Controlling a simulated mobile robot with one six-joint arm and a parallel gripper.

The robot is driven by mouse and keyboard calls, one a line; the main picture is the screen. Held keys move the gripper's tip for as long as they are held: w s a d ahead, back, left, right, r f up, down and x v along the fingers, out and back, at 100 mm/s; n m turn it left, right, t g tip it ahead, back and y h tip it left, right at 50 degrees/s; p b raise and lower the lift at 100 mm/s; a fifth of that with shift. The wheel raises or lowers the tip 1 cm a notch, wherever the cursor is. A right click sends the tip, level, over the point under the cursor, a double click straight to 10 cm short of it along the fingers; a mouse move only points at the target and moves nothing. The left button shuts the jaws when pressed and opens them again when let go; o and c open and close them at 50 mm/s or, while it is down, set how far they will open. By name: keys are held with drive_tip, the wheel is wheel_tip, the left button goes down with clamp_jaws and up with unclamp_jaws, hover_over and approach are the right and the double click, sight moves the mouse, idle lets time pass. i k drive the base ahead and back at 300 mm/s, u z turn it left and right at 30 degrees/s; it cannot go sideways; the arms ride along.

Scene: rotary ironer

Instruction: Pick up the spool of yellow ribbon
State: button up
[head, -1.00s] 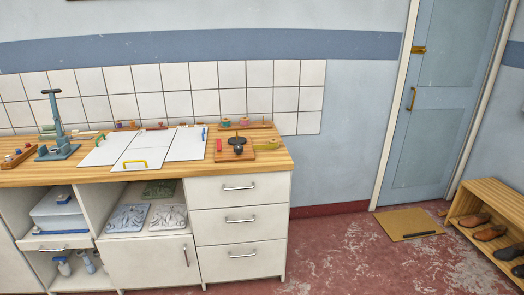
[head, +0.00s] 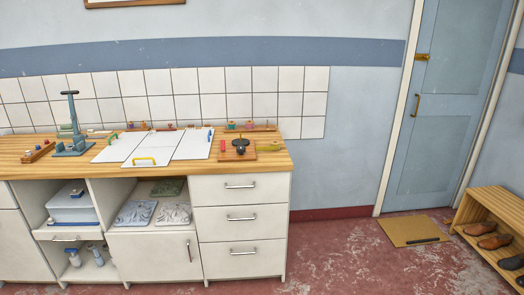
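Small coloured ribbon spools stand in a row on a wooden rack at the back right of the worktop in the head view. One looks greenish (head: 231,126) and one pinkish purple (head: 249,125). They are too small to tell which, if any, is yellow. A flat yellow thing (head: 270,146) lies at the right end of the worktop; I cannot tell whether it is ribbon. My gripper is not in view.
The wooden worktop (head: 30,165) carries white boards (head: 193,144), a blue-grey press (head: 73,135) and a wooden board with a dark round tool (head: 240,145). Drawers (head: 240,219) are below. The floor to the right is mostly clear, with a mat (head: 405,231) and shoe rack (head: 500,215).

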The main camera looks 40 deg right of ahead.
sight(274, 145)
drive_tip(key=z, duration=0.15)
drive_tip(key=i, duration=0.95)
